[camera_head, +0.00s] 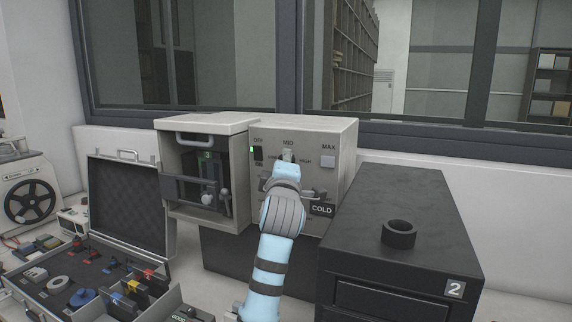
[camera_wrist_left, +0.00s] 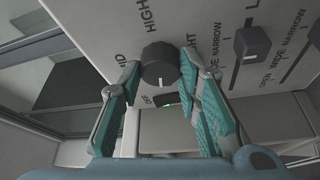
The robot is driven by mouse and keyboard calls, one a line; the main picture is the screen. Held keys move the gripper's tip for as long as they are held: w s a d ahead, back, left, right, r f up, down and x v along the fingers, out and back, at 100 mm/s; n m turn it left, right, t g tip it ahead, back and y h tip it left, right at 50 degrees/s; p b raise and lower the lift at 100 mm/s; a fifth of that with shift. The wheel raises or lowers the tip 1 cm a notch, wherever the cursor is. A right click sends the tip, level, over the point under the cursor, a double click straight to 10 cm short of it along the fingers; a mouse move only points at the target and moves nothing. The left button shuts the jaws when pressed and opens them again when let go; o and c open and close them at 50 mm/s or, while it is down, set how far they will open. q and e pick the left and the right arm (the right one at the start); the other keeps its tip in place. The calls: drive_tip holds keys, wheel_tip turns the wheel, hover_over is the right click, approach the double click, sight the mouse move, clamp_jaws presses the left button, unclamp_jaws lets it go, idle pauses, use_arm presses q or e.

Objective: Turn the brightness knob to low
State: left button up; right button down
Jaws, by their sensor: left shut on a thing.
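The black round knob (camera_wrist_left: 160,65) is on the pale panel, with HIGH, OFF and a partly covered "ID" printed around it in the left wrist view. A white mark on it points down toward OFF in that view. My left gripper (camera_wrist_left: 158,68) is shut on this knob, one teal finger on each side. In the head view my left gripper (camera_head: 287,163) reaches the front of the grey control box (camera_head: 342,150) and hides most of the knob area. My right gripper is not in view.
A second black knob (camera_wrist_left: 250,43), by OPEN, WIDE and NARROW, is to the right. A windowed chamber (camera_head: 168,170) adjoins the control box. A black cabinet (camera_head: 400,190) bearing a dark ring (camera_head: 398,233) stands right. An open case (camera_head: 125,205) is at left.

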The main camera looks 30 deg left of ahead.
use_arm(q)
drive_tip(key=shift+n, duration=0.3)
drive_tip(key=o, duration=1.1)
drive_tip(key=shift+w+d, duration=0.1)
drive_tip(key=shift+o, duration=0.2)
drive_tip(key=v, duration=0.7)
drive_tip(key=shift+s, duration=0.25)
drive_tip(key=shift+d, duration=0.1)
